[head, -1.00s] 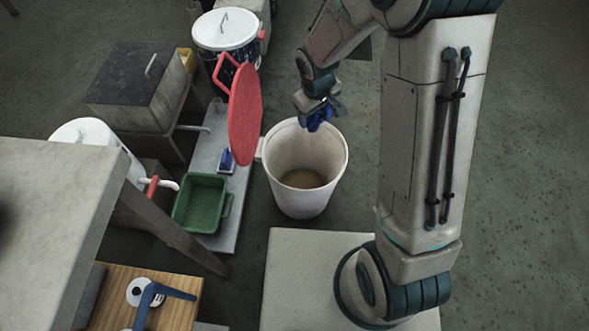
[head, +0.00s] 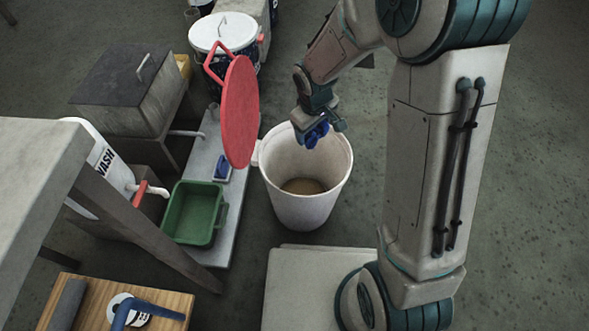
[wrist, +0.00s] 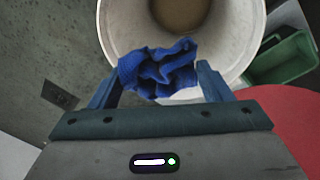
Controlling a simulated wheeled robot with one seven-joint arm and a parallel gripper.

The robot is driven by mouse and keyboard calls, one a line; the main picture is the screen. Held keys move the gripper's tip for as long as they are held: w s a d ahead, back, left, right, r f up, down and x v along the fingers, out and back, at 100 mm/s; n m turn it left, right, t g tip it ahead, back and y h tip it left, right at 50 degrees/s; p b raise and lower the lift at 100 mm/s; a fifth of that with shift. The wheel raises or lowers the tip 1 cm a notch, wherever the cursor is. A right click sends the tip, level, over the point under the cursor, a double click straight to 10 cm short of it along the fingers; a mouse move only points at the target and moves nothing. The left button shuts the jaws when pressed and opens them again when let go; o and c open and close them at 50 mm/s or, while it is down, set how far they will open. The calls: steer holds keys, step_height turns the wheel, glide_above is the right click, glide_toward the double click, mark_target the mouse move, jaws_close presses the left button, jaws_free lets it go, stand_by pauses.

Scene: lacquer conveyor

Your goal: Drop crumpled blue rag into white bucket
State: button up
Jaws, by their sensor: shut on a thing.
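The crumpled blue rag (wrist: 158,70) is pinched between the two fingers of my gripper (wrist: 158,85) in the wrist view. In the head view the rag (head: 316,134) hangs at the tip of my gripper (head: 314,125), over the back part of the mouth of the white bucket (head: 305,210). The bucket stands upright on the floor, open at the top. A brownish bottom shows inside it. In the wrist view the bucket (wrist: 118,25) lies beyond the rag, and the rag covers part of its near rim.
A round red lid (head: 240,112) stands tilted up beside the bucket on its left. A green bin (head: 195,213) and a small blue-and-white item (head: 222,168) sit on a low platform. A white lidded drum (head: 224,33) stands behind. The floor right of the bucket is clear.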

steer(key=shift+f, duration=0.25)
steer(key=o, duration=1.1)
step_height(320, 180, up, 14)
steer(key=s+p, duration=0.2)
steer(key=p, duration=0.4)
steer(key=shift+s+a+f, duration=0.15)
steer(key=shift+a+f, duration=0.05)
steer(key=s+d+r+m+p, duration=0.3)
steer(key=s+d+r+p, duration=0.1)
steer(key=r+p, duration=0.6)
steer(key=s+d+r+m+p, duration=0.3)
steer(key=s+d+r+p, duration=0.2)
steer(key=r+p, duration=0.5)
steer(key=s+d+r+m+p, duration=0.3)
steer(key=r+p, duration=0.7)
steer(key=r, duration=1)
steer(key=s+d, duration=0.2)
steer(key=s, duration=0.1)
steer(key=shift+s+d+t+p, duration=0.15)
steer(key=shift+s+t+p, duration=0.15)
steer(key=shift+s+t, duration=0.1)
